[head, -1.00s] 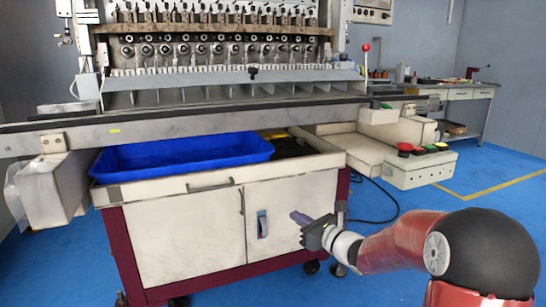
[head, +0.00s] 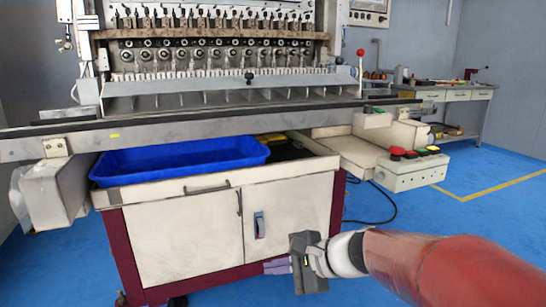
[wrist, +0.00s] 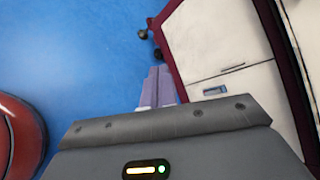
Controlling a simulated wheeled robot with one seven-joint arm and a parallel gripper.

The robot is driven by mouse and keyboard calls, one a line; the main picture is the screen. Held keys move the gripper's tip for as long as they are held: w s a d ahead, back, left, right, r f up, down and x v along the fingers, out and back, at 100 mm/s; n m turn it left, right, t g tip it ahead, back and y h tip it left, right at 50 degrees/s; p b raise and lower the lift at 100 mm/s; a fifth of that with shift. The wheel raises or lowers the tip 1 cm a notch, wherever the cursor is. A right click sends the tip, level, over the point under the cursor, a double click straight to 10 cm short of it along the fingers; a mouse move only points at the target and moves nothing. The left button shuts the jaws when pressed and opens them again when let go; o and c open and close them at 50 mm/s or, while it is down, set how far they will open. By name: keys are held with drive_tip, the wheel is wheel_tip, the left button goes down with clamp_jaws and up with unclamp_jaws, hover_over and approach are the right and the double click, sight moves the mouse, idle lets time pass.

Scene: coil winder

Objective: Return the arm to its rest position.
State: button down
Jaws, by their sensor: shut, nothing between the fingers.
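My gripper (head: 276,267) is low in front of the cabinet in the head view, at the end of my red and white arm, which comes in from the lower right. Its pale purple fingers point left and are shut and empty. In the wrist view the gripper (wrist: 157,88) shows its two fingers side by side, with blue floor and part of the cabinet beyond them. The base of my arm is outside the head view.
The coil winder (head: 220,60) stands behind a long metal rail (head: 200,121). Below are a blue tray (head: 180,160) and a white cabinet (head: 185,235) with a maroon frame. A control box with buttons (head: 410,172) juts out at the right. Blue floor (head: 480,215) is open at the right.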

drive_tip(key=s+d+n+h+p, duration=0.1)
drive_tip(key=s+d+n+h, duration=0.9)
drive_tip(key=s, duration=0.8)
drive_tip(key=shift+d+n+p, duration=0.35)
drive_tip(key=shift+d+n, duration=1.05)
drive_tip(key=shift+d, duration=0.95)
drive_tip(key=shift+s, duration=0.1)
